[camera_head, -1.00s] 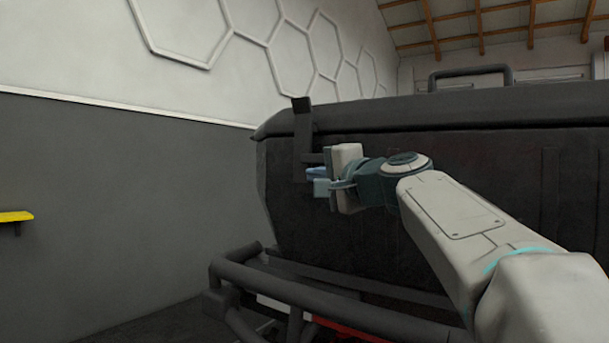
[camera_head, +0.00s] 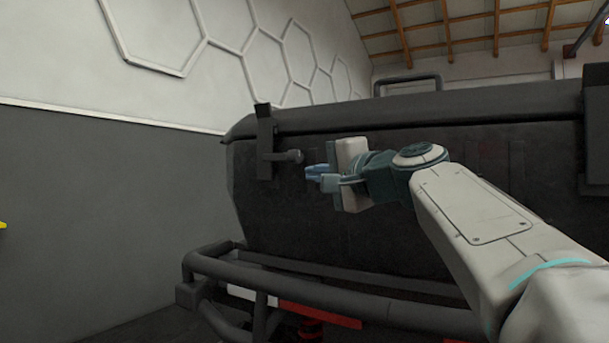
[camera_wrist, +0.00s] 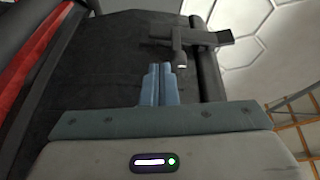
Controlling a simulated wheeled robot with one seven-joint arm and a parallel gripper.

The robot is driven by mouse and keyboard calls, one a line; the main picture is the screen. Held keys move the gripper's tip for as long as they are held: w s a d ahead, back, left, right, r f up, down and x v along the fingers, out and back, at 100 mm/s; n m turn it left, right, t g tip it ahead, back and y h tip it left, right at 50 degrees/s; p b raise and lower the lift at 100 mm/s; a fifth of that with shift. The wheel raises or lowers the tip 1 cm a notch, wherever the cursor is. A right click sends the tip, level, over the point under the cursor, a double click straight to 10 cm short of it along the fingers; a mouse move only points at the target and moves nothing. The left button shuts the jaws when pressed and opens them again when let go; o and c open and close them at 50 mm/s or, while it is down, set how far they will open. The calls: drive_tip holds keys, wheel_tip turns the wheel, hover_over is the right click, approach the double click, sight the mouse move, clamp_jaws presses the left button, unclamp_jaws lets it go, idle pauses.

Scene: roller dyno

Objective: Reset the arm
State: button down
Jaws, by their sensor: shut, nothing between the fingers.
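My gripper (camera_head: 315,178) is in front of the dark box-like body (camera_head: 400,230), a little right of a black latch (camera_head: 265,145) with a short round handle (camera_head: 290,156). The fingers are together and empty, and they are apart from the handle. In the wrist view, my gripper (camera_wrist: 159,72) shows as two blue fingers side by side. The latch (camera_wrist: 212,39) and its handle (camera_wrist: 181,59) lie just beyond the fingertips, up and to the right.
A dark tubular bumper (camera_head: 330,292) runs along the bottom, with a red part (camera_head: 320,315) below it. A grey and white wall (camera_head: 90,190) stands at the left, with open space before it. A second dark fitting (camera_head: 594,140) is at the right edge.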

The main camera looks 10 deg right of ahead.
drive_tip(key=s+a+f+n+g+h+p, duration=0.3)
drive_tip(key=s+f+n+g+p, duration=0.35)
drive_tip(key=p, duration=1.55)
drive_tip(key=s+d+f+n+g+h+p, duration=0.1)
drive_tip(key=s+f+n+g+h+p, duration=0.1)
drive_tip(key=s+p, duration=0.5)
drive_tip(key=s+d+f+n+g+h+p, duration=0.2)
drive_tip(key=s+f+g+p, duration=0.2)
drive_tip(key=s+p, duration=0.4)
drive_tip(key=shift+s+d+g+h, duration=0.15)
drive_tip(key=shift+s+g+h, duration=0.25)
drive_tip(key=shift+s+g, duration=0.35)
drive_tip(key=shift+s, duration=0.1)
